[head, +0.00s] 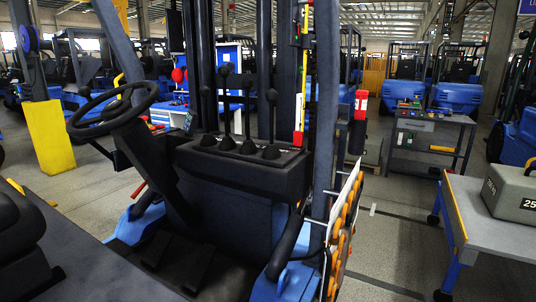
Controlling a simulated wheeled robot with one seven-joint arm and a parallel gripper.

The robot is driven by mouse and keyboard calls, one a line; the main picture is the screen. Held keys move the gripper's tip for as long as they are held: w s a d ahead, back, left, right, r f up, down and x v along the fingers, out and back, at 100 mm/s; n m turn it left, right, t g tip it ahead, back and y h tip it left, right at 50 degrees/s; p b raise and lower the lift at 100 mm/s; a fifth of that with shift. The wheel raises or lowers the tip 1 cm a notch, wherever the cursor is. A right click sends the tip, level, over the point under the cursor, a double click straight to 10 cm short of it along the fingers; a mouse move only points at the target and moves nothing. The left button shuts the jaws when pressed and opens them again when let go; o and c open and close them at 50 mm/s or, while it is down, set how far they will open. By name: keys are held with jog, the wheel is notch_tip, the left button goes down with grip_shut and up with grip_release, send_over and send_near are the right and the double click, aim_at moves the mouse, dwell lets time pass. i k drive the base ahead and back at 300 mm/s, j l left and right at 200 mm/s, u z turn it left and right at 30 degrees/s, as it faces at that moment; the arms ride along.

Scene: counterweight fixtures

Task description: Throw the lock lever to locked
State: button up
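No lever marked as a lock lever can be made out. A forklift cab fills the middle. Several black-knobbed levers (247,108) stand upright on its dark console (240,165). A small red handle (139,190) shows low by the steering column. On the cab's right side is a white-edged panel (347,195) with several orange round parts (341,240), seen almost edge-on, so its face is mostly hidden. Whether any lever there is locked cannot be told. My gripper is not in view.
A black steering wheel (112,110) is at the left of the cab. A grey-topped cart (490,225) with a grey weight (512,192) stands at the right. A workbench (432,145) is behind. Grey floor (390,235) is open between panel and cart.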

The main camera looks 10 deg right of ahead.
aim_at(297, 135)
jog(key=i+l+u, duration=0.15)
jog(key=i+l+z, duration=0.1)
jog(key=i+l, duration=0.2)
jog(key=i+l+z, duration=0.1)
jog(key=i+l, duration=0.2)
jog(key=i, duration=0.2)
jog(key=i+l+z, duration=0.15)
jog(key=i, duration=0.25)
jog(key=i+l+z, duration=0.1)
jog(key=i+l, duration=0.2)
jog(key=i+l+z, duration=0.1)
jog(key=i, duration=0.45)
